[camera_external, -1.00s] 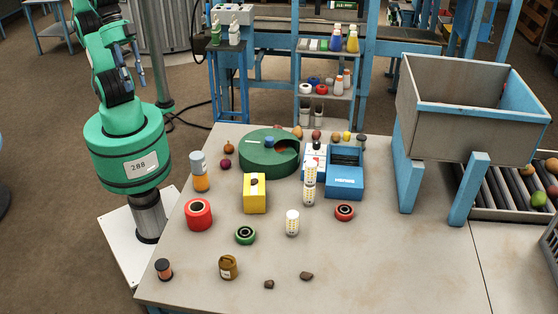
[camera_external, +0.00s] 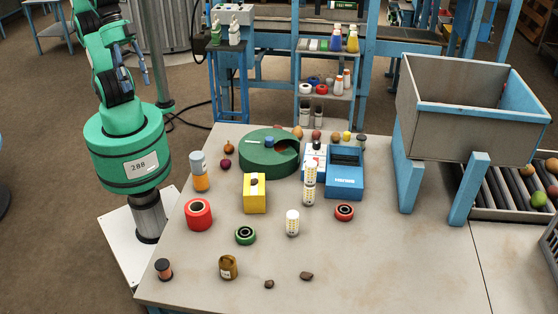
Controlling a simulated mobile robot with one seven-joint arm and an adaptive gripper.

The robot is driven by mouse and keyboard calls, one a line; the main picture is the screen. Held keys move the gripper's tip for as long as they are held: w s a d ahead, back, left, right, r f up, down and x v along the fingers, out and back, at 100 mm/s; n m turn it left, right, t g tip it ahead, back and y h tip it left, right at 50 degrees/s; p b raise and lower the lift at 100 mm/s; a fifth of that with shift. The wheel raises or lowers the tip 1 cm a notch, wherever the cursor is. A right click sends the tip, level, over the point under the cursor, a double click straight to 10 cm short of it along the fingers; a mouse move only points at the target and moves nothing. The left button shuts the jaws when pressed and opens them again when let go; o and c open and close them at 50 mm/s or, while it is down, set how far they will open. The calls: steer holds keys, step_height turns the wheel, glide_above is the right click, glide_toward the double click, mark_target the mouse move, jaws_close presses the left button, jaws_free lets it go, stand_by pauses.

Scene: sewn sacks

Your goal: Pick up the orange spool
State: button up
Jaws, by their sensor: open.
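The orange spool (camera_external: 164,269) stands upright at the front left corner of the grey table (camera_external: 400,265). It is small, with dark ends and an orange-brown middle. My gripper (camera_external: 134,75) is open and empty, raised at the upper left beside my green arm. It is far above and behind the spool, off the table's left side, and touches nothing.
A brown jar (camera_external: 228,267) stands right of the spool, with two small dark stones (camera_external: 306,276) farther right. A red roll (camera_external: 199,214) and a green ring (camera_external: 245,235) lie behind. A grey bin (camera_external: 440,130) stands on the right. The front right tabletop is clear.

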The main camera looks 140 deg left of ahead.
steer(key=shift+w+r, duration=0.1)
steer(key=n+g+p, duration=0.2)
steer(key=g+p, duration=0.1)
steer(key=g, duration=0.3)
glide_above(162, 264)
step_height(162, 264, down, 23)
steer(key=shift+f+b, duration=0.35)
steer(key=shift+f, duration=3.9)
